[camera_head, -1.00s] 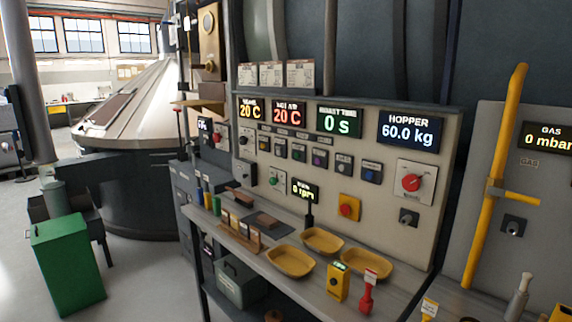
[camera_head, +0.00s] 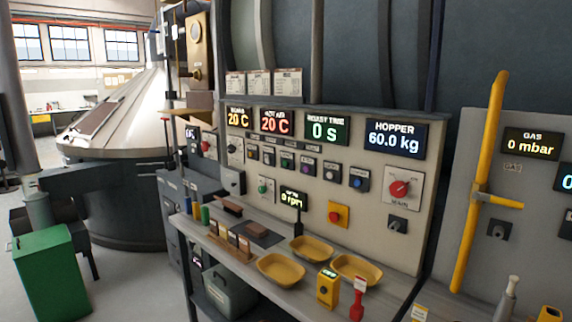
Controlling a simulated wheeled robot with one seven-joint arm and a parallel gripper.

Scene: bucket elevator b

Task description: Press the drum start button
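The control panel (camera_head: 300,187) stands upright ahead of me, with a row of small coloured push buttons under its displays. A green push button (camera_head: 264,188) sits on a pale plate low on the panel, left of the small rpm display (camera_head: 293,200), which appears to read 0. Another green button (camera_head: 287,162) is in the upper row. The labels are too small to read, so I cannot tell which button is the drum start. My gripper is not in view.
A counter with yellow trays (camera_head: 281,270), a yellow handheld device (camera_head: 328,288) and a red-handled item (camera_head: 357,303) juts out below the panel. A red rotary switch (camera_head: 400,188) is at right. A yellow gas pipe (camera_head: 480,190) stands farther right. A green bin (camera_head: 45,272) is at left.

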